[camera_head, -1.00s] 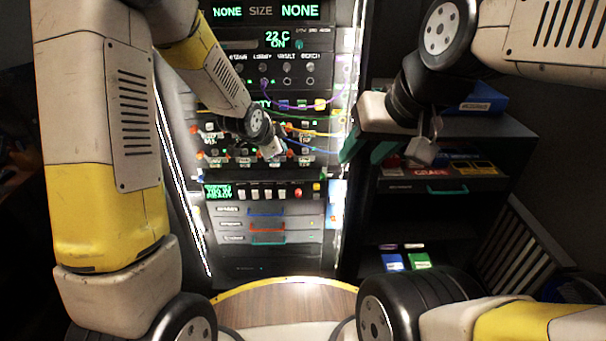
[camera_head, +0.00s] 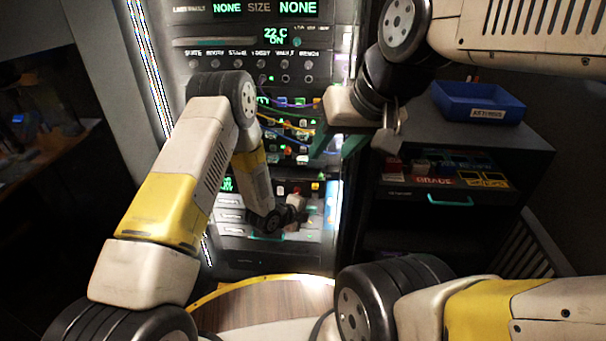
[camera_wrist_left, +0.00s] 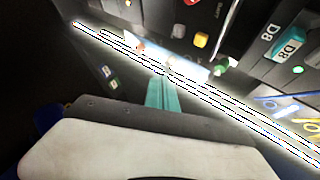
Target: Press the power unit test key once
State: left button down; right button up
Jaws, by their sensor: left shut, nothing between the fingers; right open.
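The rack (camera_head: 230,262) stands ahead with stacked units. A lower unit has a green display (camera_head: 228,185), mostly behind my left arm. A red button (camera_head: 297,189) and a yellow button (camera_head: 315,186) show at its right. I cannot read which control is the power unit test key. My left gripper (camera_head: 297,203) is low in front of the rack, its fingertips unclear in the head view. In the left wrist view its teal fingers (camera_wrist_left: 164,78) are together and empty, near the bright strip (camera_wrist_left: 228,104). My right gripper (camera_head: 350,152) is open and empty, right of the rack.
A dark cabinet (camera_head: 530,150) stands at the right with a blue bin (camera_head: 478,103) on top and an open shelf of small boxes. Coloured cables (camera_head: 290,132) hang across the rack's middle. A round wooden surface (camera_head: 265,300) is below.

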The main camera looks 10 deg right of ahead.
aim_at(315, 186)
pick_arm(q)
jog(key=shift+w+d, duration=0.4)
jog(key=shift+w, duration=1)
jog(key=shift+w+d, duration=0.4)
jog(key=shift+w, duration=1.05)
jog(key=shift+w+d, duration=0.4)
jog(key=shift+w, duration=1)
jog(key=shift+w, duration=0.1)
jog(key=shift+w+d, duration=0.1)
jog(key=shift+w, duration=0.2)
jog(key=shift+w+d, duration=0.15)
jog(key=shift+w, duration=0.25)
jog(key=shift+s, duration=0.1)
jog(key=shift+s+a, duration=0.25)
jog(key=shift+s, duration=0.45)
jog(key=shift+s, duration=0.1)
